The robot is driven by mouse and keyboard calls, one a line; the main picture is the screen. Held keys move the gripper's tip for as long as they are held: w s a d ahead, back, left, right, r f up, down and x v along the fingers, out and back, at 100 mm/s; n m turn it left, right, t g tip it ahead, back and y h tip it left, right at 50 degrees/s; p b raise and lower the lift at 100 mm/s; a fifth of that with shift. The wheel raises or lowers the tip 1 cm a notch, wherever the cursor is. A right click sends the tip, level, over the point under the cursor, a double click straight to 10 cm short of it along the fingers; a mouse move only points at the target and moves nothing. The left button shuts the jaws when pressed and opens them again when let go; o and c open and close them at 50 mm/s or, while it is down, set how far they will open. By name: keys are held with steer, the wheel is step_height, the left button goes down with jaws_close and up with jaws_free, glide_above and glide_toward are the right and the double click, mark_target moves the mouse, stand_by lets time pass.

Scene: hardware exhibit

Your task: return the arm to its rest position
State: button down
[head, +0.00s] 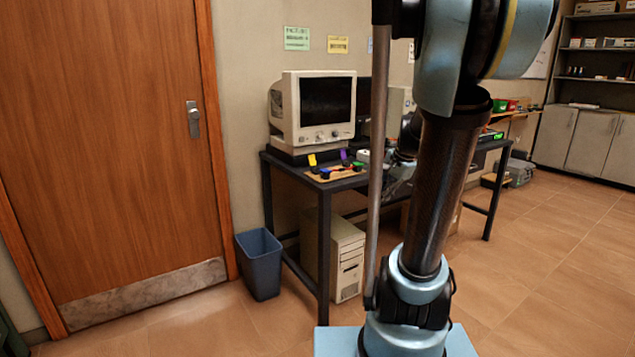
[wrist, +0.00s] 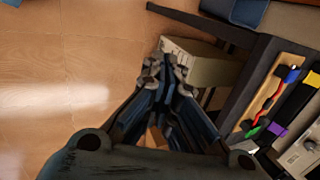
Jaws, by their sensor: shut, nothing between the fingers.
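My arm rises in front of the head view, with its upper links bent at the top right. My gripper (wrist: 164,68) shows in the wrist view with its two fingertips together and nothing between them. It hangs beside the dark desk (wrist: 243,78), over the floor and the beige computer tower in that view. In the head view my gripper is mostly hidden behind my own arm links near the desk's front edge.
A beige monitor (head: 314,107) stands on the desk, with a wooden tray (head: 318,176) of coloured parts before it. The computer tower (head: 347,262) and a blue bin (head: 260,264) stand on the floor. Open floor (head: 545,260) lies right; a wooden door (head: 110,140) is left.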

steer(key=s+f+n+h, duration=0.1)
steer(key=s+f+n, duration=0.2)
steer(key=s, duration=0.4)
steer(key=s+a+f+n+h, duration=0.1)
steer(key=s+f+n, duration=0.2)
steer(key=s+n, duration=0.2)
steer(key=s+a+f+n+g, duration=0.1)
steer(key=s+f+n, duration=0.2)
steer(key=s, duration=0.6)
steer(key=shift+s+a+f+n+h, duration=0.15)
steer(key=shift+s+f+n+h, duration=0.1)
steer(key=shift+f+n+h, duration=0.15)
